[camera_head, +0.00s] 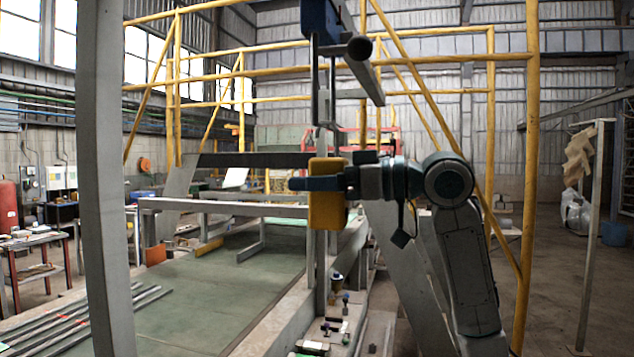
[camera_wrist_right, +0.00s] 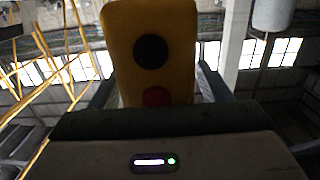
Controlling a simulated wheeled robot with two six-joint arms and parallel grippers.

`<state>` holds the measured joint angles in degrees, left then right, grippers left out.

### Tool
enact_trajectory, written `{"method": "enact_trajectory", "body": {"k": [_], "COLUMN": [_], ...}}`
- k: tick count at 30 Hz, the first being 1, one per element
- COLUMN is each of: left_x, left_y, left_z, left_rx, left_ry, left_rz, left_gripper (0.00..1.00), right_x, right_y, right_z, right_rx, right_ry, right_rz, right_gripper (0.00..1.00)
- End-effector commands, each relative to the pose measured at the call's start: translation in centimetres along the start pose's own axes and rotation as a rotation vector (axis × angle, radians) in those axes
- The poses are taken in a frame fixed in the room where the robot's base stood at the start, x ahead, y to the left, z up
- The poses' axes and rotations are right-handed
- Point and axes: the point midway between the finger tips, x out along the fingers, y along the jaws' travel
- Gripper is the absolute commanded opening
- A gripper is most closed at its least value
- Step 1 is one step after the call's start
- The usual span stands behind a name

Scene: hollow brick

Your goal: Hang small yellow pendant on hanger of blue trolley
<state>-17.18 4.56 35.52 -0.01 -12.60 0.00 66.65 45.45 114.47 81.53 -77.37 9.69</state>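The small yellow pendant (camera_head: 327,212) is upright near the middle of the head view. My right gripper (camera_head: 318,184) comes in from the right with a finger across the pendant's front. In the right wrist view the pendant (camera_wrist_right: 150,22) stands between the two fingers, its black and red round buttons facing the camera; the gripper is shut on it. The blue trolley (camera_head: 320,18) is at the top of the head view. Its grey hanger rods (camera_head: 315,90) reach down above the pendant. I cannot tell whether they touch it. My left gripper is not in view.
A thick grey post (camera_head: 103,180) stands at the left. Yellow frame tubes (camera_head: 532,150) rise behind and right of my arm. A green-topped bench (camera_head: 225,290) with metal bars lies below left. Small parts lie on the ledge (camera_head: 325,335) below the pendant.

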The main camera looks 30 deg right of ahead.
Motion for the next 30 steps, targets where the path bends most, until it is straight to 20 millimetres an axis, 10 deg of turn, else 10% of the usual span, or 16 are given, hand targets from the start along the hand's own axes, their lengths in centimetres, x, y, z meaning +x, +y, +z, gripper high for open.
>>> {"method": "enact_trajectory", "body": {"k": [11, 30], "left_x": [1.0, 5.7], "left_y": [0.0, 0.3], "left_z": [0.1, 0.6], "left_rx": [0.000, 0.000], "left_ry": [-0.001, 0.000], "left_rz": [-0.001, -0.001], "left_gripper": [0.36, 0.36], "right_x": [-1.2, -10.6], "right_y": [0.1, 0.0], "right_z": [0.3, 0.1], "right_rx": [-0.002, 0.000], "right_ry": [-0.001, 0.000], "right_rz": [0.004, 0.001], "right_gripper": [0.71, 0.71]}}
